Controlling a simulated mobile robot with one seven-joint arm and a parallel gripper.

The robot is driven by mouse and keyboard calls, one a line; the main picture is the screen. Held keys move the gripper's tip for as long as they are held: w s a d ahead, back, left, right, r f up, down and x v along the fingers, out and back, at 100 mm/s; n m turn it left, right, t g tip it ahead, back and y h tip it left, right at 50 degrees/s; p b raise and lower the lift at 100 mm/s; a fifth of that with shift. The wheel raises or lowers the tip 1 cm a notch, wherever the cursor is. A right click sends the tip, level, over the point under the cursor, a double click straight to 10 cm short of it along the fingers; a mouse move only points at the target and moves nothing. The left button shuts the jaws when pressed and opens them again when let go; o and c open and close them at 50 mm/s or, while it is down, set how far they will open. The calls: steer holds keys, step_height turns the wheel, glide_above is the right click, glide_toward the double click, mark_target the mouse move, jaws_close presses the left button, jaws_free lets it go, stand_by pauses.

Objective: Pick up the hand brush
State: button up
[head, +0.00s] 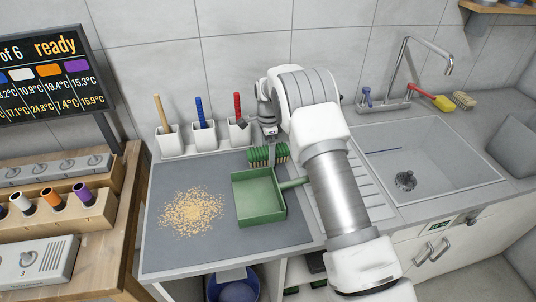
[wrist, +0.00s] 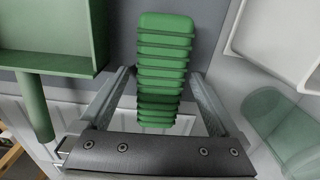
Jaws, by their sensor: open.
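The hand brush (head: 264,156) is green with a ribbed top in the head view. It lies behind the green dustpan (head: 258,197), whose handle points right, partly behind my arm. In the wrist view the brush (wrist: 165,45) runs down the middle, between the two fingers of my gripper (wrist: 163,78). The fingers are apart, one on each side of it, with gaps showing. The gripper (head: 268,132) is over the brush in the head view.
White cups (head: 204,136) holding wooden, blue and red handles stand close behind the brush. A crumb pile (head: 192,210) lies on the grey mat left of the dustpan. A translucent green object (wrist: 283,128) shows at right in the wrist view. The sink (head: 425,165) is at right.

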steer(key=c, duration=1.5)
steer(key=shift+c, duration=0.2)
steer(key=shift+r, duration=0.45)
step_height(320, 180, up, 3)
steer(key=shift+w+f, duration=0.1)
steer(key=shift+f, duration=0.05)
steer(key=s+d+r+b, duration=0.1)
steer(key=s+d+r, duration=0.3)
steer(key=d+r, duration=0.3)
steer(key=d, duration=0.4)
steer(key=shift+r, duration=0.15)
steer(key=o, duration=0.8)
steer(key=c, duration=0.5)
